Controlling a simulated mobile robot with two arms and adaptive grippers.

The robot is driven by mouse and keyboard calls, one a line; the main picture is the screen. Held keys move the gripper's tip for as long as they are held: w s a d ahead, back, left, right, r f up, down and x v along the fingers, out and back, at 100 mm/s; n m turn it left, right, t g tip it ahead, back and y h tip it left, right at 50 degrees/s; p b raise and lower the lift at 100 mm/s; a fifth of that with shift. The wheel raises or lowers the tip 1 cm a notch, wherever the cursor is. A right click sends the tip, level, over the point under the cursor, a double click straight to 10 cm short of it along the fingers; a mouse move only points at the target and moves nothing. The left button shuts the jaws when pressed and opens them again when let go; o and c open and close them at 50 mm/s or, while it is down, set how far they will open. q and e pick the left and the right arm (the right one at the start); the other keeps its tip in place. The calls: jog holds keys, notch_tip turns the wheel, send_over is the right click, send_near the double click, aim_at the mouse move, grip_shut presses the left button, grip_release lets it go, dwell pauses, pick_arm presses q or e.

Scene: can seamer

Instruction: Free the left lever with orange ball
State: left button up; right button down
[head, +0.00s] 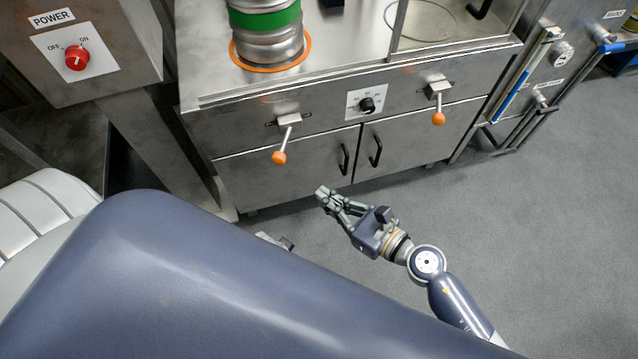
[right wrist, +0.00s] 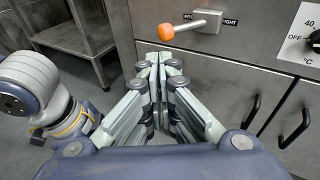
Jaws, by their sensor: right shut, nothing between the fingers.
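The left lever (head: 285,136) sticks out from the steel machine front, pointing down and slightly left, with an orange ball (head: 279,158) at its end. In the right wrist view the orange ball (right wrist: 166,32) and its lever (right wrist: 189,24) show just beyond my fingertips, a little above them. My right gripper (head: 323,196) is shut and empty, below and to the right of the ball, apart from it. Its closed fingers (right wrist: 158,62) fill the middle of the wrist view. A small part of what looks like my left gripper (head: 281,241) peeks past my body; its fingers are hidden.
A second lever with an orange ball (head: 439,118) sits to the right, past a black knob (head: 367,105). Cabinet doors with black handles (head: 375,150) lie below. A power box (head: 80,55) stands at left. The grey floor (head: 520,240) is clear at right.

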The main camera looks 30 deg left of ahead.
jog(key=shift+s+d+r, duration=0.25)
jog(key=shift+s+d, duration=0.4)
jog(key=shift+d, duration=0.2)
jog(key=shift+s+d+r, duration=0.2)
jog(key=shift+s+d, duration=0.45)
jog(key=shift+d, duration=0.15)
